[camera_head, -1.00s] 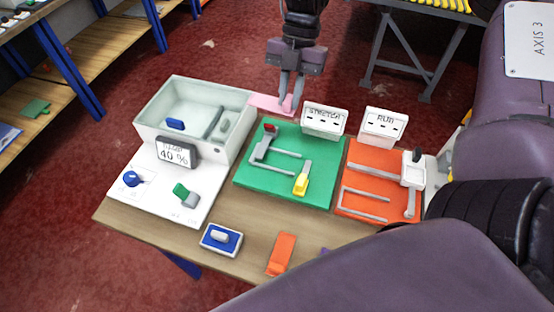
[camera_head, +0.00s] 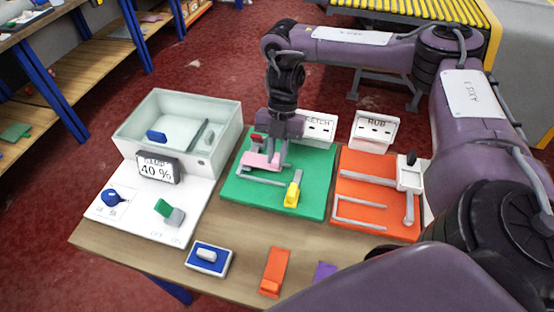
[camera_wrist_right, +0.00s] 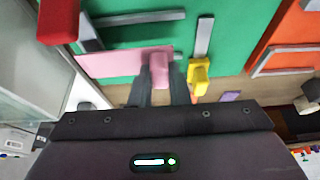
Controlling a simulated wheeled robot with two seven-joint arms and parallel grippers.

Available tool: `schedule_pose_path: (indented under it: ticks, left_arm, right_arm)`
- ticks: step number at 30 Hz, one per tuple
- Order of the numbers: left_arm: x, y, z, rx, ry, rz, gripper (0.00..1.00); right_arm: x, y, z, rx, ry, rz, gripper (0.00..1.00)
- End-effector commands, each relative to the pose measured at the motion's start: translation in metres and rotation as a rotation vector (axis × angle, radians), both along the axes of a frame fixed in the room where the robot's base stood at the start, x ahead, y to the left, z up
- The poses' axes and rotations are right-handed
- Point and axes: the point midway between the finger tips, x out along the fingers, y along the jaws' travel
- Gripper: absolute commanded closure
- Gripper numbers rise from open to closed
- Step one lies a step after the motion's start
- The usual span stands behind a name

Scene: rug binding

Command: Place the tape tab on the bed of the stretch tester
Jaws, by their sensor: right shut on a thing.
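The pink tape tab (camera_head: 258,161) is a flat strip with a raised grip. My right gripper (camera_head: 269,163) is shut on that grip, and the wrist view shows the tab (camera_wrist_right: 112,64) reaching left from the fingers (camera_wrist_right: 160,82). The tab is over the left part of the green bed of the stretch tester (camera_head: 241,197), among its grey rails. I cannot tell whether it touches the bed. The bed carries a red block (camera_wrist_right: 58,18) at its far left and a yellow clamp (camera_head: 292,195) near its front right. My left gripper is not in view.
The orange rub tester (camera_head: 378,192) stands to the right. A humidity box (camera_head: 215,155) stands left. Blue (camera_head: 209,259), orange (camera_head: 274,271) and purple (camera_head: 324,271) pieces lie along the front. Labelled panels (camera_head: 374,129) stand behind the testers.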

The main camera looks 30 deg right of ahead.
Motion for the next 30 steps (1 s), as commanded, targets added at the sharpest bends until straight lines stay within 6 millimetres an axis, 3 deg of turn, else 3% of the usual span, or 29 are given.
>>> schedule_pose_path:
  ticks: [1,5,29,30]
  left_arm:
    - [0.000,0.000,-0.006,0.000,0.000,0.000,0.64]
    - [0.000,0.000,-0.009,0.000,0.001,0.000,0.64]
    - [-0.001,0.000,-0.010,0.000,0.002,0.000,0.64]
    - [-0.001,0.000,-0.010,0.000,0.002,0.000,0.64]
  right_arm:
    - [-0.001,0.001,-0.013,0.002,0.006,0.000,1.00]
    - [-0.001,0.000,-0.025,0.002,0.003,0.000,1.00]
    - [-0.003,0.001,-0.040,0.000,0.009,0.003,1.00]
    - [-0.003,0.001,-0.040,0.001,0.010,0.003,0.79]
